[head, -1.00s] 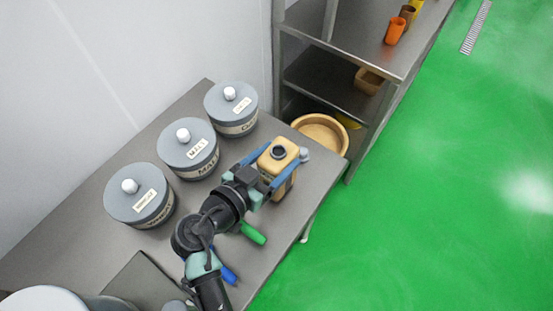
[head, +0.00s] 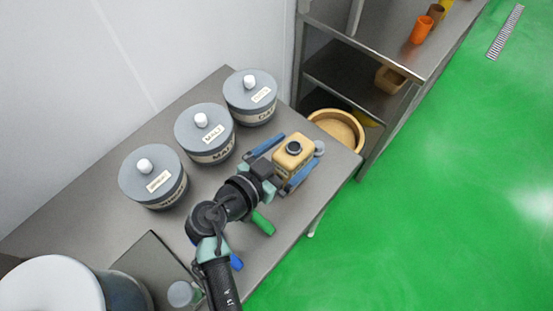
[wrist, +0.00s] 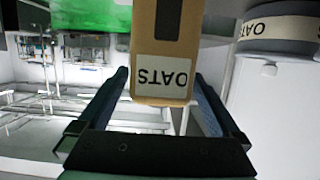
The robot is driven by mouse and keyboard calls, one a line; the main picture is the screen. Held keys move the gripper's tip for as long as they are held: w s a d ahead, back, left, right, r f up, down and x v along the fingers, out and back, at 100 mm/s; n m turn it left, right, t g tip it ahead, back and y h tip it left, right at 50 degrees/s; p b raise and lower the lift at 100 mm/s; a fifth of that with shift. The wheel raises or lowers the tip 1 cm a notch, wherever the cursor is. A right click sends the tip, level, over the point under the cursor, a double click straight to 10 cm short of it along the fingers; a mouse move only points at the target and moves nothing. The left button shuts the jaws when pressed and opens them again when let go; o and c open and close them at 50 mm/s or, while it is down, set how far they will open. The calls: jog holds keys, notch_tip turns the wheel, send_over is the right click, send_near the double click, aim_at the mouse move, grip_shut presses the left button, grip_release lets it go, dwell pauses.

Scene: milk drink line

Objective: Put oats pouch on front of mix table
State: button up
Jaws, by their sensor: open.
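The oats pouch (head: 293,158) is a tan, box-like pack with a dark round cap. It stands upright near the far right end of the steel table (head: 245,285), which has labelled jars along its back. My gripper (head: 291,154) is open, with one blue finger on each side of the pouch. In the wrist view, the pouch (wrist: 163,75) shows its upside-down OATS label between the spread fingers of my gripper (wrist: 164,85), with gaps on both sides. The pouch's base is partly hidden by a finger in the head view.
Three grey lidded jars (head: 153,178) stand along the wall side. A small grey round object (head: 319,148) is beside the pouch. Green (head: 263,223) and blue-handled items lie near my arm. A shelf (head: 350,80) with a tan tub (head: 338,128) stands beyond the table end.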

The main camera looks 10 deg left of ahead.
jog(key=b+v, duration=0.2)
jog(key=v, duration=1)
jog(key=w+r+n+t+y, duration=0.1)
jog(key=w+r+t+y, duration=0.1)
jog(key=w+r, duration=0.35)
jog(key=w+r+n+t+y, duration=0.1)
jog(key=w+r, duration=0.2)
jog(key=r, duration=0.6)
jog(key=w+r+t+y, duration=0.2)
jog(key=w+r, duration=0.3)
jog(key=r, duration=0.3)
jog(key=s+d+r+n+t+y, duration=0.1)
jog(key=s+d+r+t, duration=0.1)
jog(key=r, duration=0.8)
jog(key=s+d+r+n+t+y, duration=0.1)
jog(key=s+d+r+n+t, duration=0.1)
jog(key=s+r+t, duration=0.3)
jog(key=s+d+r+n+t+y, duration=0.1)
jog(key=s+d+r+n+t, duration=0.1)
jog(key=r, duration=1.2)
jog(key=shift+s+d+r+t+y, duration=0.3)
jog(key=shift+s+d+t, duration=0.25)
jog(key=shift+s+t, duration=0.45)
jog(key=shift+s, duration=0.1)
